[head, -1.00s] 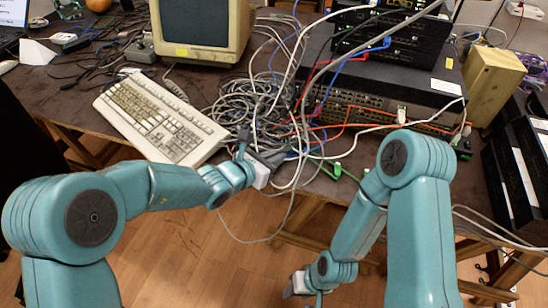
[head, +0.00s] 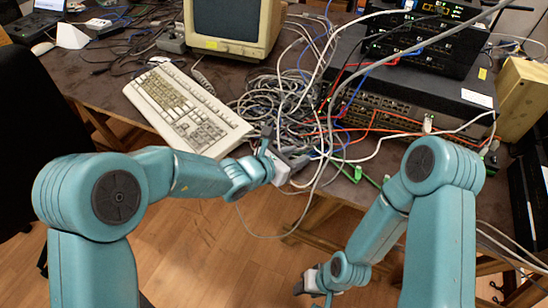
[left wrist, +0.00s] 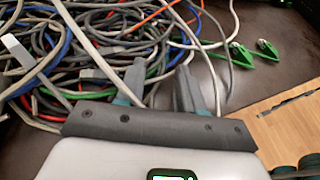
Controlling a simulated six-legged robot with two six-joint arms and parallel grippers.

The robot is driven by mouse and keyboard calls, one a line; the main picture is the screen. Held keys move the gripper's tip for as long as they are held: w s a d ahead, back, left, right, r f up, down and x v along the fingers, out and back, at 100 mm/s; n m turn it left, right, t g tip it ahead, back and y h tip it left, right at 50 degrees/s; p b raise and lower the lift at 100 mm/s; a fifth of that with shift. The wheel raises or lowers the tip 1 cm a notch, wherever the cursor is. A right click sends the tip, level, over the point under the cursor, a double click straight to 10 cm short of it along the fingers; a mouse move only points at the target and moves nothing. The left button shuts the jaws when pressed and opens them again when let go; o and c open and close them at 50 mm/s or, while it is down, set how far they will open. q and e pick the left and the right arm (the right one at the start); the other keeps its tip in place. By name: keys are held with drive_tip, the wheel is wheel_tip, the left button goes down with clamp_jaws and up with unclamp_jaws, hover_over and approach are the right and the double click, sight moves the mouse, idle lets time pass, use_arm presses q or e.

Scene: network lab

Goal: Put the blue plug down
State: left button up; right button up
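My left gripper (head: 284,152) is over the front edge of the table, beside the cable heap. In the left wrist view its two fingers (left wrist: 160,84) stand apart with a gap between them, and I see no plug held there. Blue cable (left wrist: 58,52) runs through the heap at the left of that view. I cannot make out a blue plug; it may be hidden among the cables. My right gripper (head: 312,281) hangs low over the floor, small and partly hidden by its arm, and its fingers cannot be read.
The cable heap (head: 262,103) lies between a keyboard (head: 188,112) and the stacked network gear (head: 405,108). A monitor (head: 232,22) stands behind. Loose white cables cross near my left gripper.

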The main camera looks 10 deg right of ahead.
use_arm(q)
drive_tip(key=v, duration=1.1)
drive_tip(key=s+a+f+m+g+y, duration=0.2)
drive_tip(key=s+a+f+m, duration=0.3)
drive_tip(key=s+f+m, duration=0.2)
drive_tip(key=s+a+f+m+g+y, duration=0.2)
drive_tip(key=s+a+f+m, duration=0.3)
drive_tip(key=f, duration=0.6)
drive_tip(key=s+a+f+m+g+y, duration=0.3)
drive_tip(key=s+a+f+m, duration=0.2)
drive_tip(key=s+f+m, duration=0.4)
drive_tip(key=shift+f+m, duration=0.55)
drive_tip(key=shift+m, duration=0.55)
drive_tip(key=shift+s+a, duration=0.1)
drive_tip(key=shift+a, duration=0.05)
